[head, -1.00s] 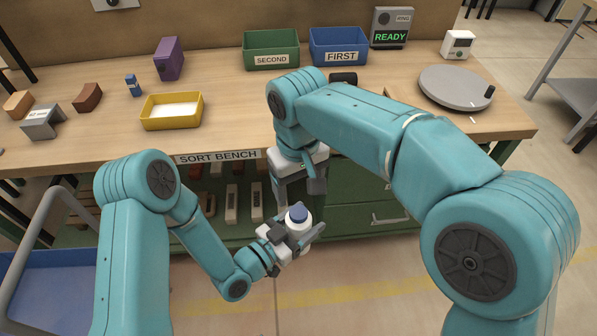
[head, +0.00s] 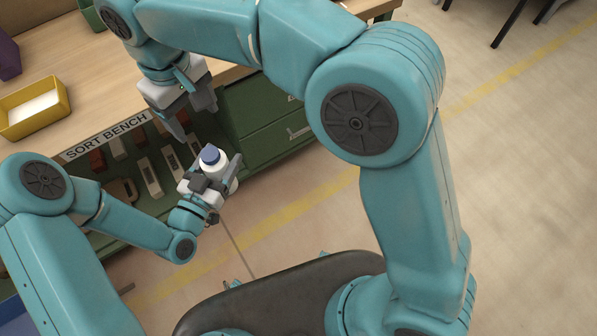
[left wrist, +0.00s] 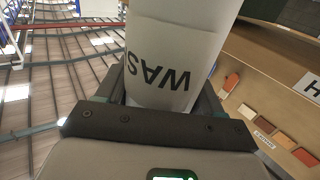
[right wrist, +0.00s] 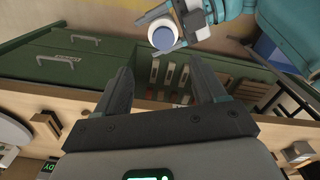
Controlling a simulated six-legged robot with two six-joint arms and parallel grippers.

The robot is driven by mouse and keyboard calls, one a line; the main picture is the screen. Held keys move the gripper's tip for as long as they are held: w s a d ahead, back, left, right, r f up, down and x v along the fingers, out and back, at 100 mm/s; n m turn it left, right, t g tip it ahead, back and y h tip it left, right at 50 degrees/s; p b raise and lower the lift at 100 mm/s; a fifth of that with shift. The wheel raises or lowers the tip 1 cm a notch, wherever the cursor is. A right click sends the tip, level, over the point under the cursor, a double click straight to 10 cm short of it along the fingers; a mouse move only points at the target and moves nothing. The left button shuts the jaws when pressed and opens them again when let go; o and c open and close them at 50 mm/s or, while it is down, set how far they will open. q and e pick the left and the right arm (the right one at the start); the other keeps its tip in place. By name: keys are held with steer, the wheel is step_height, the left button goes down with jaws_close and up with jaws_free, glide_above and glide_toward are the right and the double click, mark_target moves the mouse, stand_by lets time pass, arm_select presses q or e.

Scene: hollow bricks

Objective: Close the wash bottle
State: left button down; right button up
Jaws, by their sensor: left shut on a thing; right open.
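The white wash bottle (head: 216,163) with a blue cap (head: 210,154) on its top is in front of the bench in the head view. My left gripper (head: 222,180) is shut around the bottle's body and holds it in the air. The left wrist view shows the white bottle (left wrist: 175,50) with part of its lettering between the fingers. My right gripper (head: 190,118) is open and empty, above and left of the bottle in the head view. In the right wrist view the blue cap (right wrist: 162,38) shows beyond the open fingers (right wrist: 165,88). Whether the cap is fully seated cannot be told.
The sort bench (head: 110,130) stands behind, with a yellow tray (head: 35,105) on it. Green drawers (head: 265,115) and a shelf of several bricks (head: 150,175) are below.

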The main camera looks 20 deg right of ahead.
steer(key=s+d+f+m+g, duration=0.1)
steer(key=d+f+m, duration=0.2)
steer(key=d+f, duration=0.4)
steer(key=s+d+f+m, duration=0.15)
steer(key=d+f, duration=0.25)
steer(key=f, duration=0.6)
steer(key=s+d+f+m+y, duration=0.2)
steer(key=s+d+f, duration=0.1)
steer(key=s+f, duration=0.4)
steer(key=s+d+f+m+t+y, duration=0.1)
steer(key=s+d+f+m+y, duration=0.1)
steer(key=s+f, duration=0.5)
step_height(320, 180, down, 5)
steer(key=shift+s+d+r, duration=0.1)
steer(key=shift+s+d, duration=0.3)
steer(key=shift+d, duration=0.1)
